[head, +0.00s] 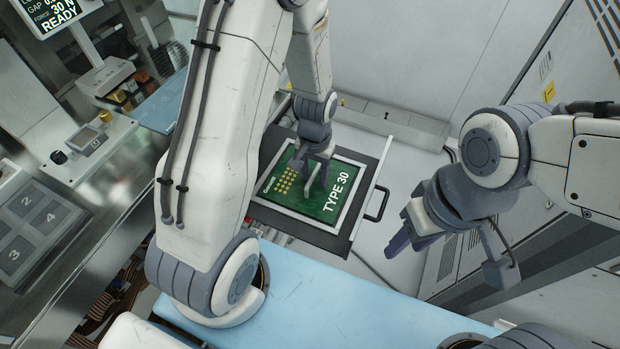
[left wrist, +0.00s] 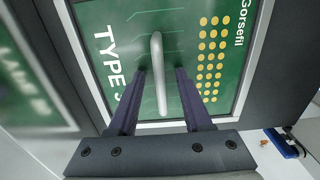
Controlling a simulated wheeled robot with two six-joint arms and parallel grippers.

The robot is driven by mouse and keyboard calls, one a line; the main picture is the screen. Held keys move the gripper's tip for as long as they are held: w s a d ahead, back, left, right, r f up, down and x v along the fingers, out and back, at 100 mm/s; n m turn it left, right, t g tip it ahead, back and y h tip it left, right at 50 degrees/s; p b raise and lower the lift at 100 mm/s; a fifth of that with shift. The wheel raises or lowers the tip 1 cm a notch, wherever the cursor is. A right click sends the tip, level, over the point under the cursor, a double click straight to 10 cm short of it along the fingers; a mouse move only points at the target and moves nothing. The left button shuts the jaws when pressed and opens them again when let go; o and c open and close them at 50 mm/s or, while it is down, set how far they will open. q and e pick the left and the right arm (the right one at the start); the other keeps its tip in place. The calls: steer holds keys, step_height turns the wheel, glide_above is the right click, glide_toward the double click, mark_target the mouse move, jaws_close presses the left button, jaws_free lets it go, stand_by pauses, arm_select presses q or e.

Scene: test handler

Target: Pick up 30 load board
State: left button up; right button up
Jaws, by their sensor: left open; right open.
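The type 30 load board (head: 328,206) is a green board with gold dots, a white frame and a raised grey handle, lying in a dark drawer. In the left wrist view the load board (left wrist: 104,14) fills the upper middle, and its handle (left wrist: 157,60) stands between my fingers. My left gripper (head: 316,170) is over the board at the handle. In the left wrist view the left gripper (left wrist: 160,75) is open, with one purple finger on each side of the handle and a gap to each. My right gripper (head: 408,240) is open and empty, right of the drawer.
The drawer (head: 335,243) has a dark rim and a black pull handle (head: 377,204) on its right. A light blue surface (head: 330,290) lies in front. A numbered panel (head: 30,222) and a display reading READY (head: 55,15) are at the left. Grey cabinets stand at the right.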

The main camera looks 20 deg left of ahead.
arm_select(q)
jaws_close()
stand_by(1.4)
